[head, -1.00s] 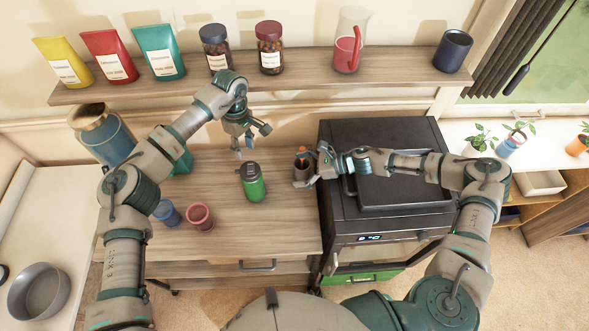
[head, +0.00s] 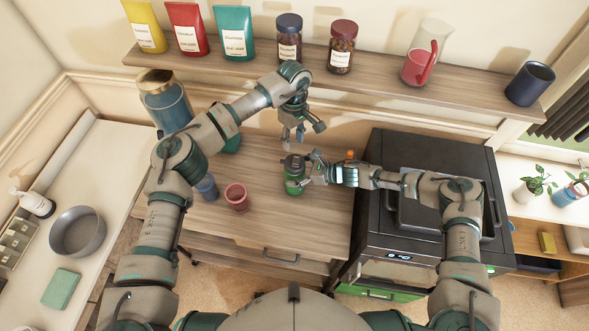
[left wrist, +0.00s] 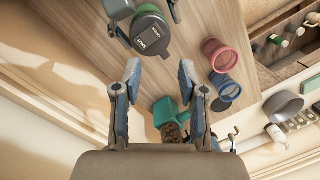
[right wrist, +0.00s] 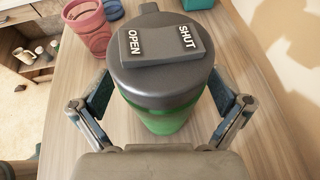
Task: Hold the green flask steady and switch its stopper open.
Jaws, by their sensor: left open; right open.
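The green flask (head: 294,186) stands upright on the wooden table, with a dark grey lid. In the right wrist view its lid (right wrist: 160,78) carries a rocker stopper (right wrist: 162,43) marked OPEN and SHUT; which side is down I cannot tell. My right gripper (right wrist: 160,92) is open, with one finger on each side of the flask; I cannot tell whether they touch it. My left gripper (head: 292,138) is open and empty, above and behind the flask, pointing down. The left wrist view shows the lid (left wrist: 151,36) just beyond its open fingers.
A pink cup (head: 237,198) and a blue cup (head: 206,187) stand left of the flask. A black oven-like appliance (head: 400,265) stands close on the right. A shelf (head: 375,75) with bags and jars runs behind. The table front is clear.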

